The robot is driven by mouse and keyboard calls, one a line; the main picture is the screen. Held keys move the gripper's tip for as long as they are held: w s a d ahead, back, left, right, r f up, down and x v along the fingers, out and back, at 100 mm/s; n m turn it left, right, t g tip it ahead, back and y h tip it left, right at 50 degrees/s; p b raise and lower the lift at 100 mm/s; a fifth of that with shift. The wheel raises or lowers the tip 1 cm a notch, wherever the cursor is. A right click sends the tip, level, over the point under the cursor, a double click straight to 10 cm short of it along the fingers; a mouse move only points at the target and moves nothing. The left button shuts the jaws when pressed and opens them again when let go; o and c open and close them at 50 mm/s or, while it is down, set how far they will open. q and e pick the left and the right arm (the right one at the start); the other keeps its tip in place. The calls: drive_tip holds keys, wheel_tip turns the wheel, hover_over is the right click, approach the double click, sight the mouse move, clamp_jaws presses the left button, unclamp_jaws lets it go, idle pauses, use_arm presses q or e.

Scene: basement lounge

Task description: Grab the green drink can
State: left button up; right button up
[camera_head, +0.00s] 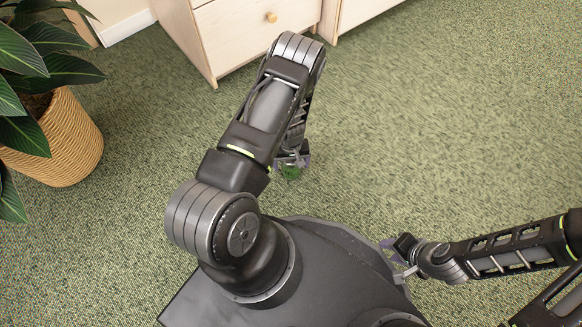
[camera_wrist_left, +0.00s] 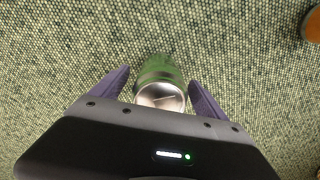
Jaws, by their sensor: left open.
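The green drink can (camera_wrist_left: 158,72) stands on the carpet in the left wrist view, its silver top (camera_wrist_left: 160,97) facing the camera. My left gripper (camera_wrist_left: 160,80) is open, with one purple finger on each side of the can and a small gap visible on both sides. In the head view the can (camera_head: 291,172) shows as a small green patch, mostly hidden by my left gripper (camera_head: 292,160) and arm. My right gripper (camera_head: 391,247) is low at the right beside my base; its fingers are too small to read.
A wooden drawer cabinet (camera_head: 245,35) stands at the top. A potted plant in a woven basket (camera_head: 70,145) is at the left. An orange-brown round object (camera_wrist_left: 312,24) shows at the wrist view's right edge. Green carpet (camera_head: 430,120) is clear at the right.

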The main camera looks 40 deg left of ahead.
use_arm(q)
drive_tip(key=shift+f, duration=0.45)
drive_tip(key=shift+c, duration=0.6)
drive_tip(key=c, duration=1.3)
wheel_tip(320, 180, up, 10)
drive_tip(key=p, duration=0.4)
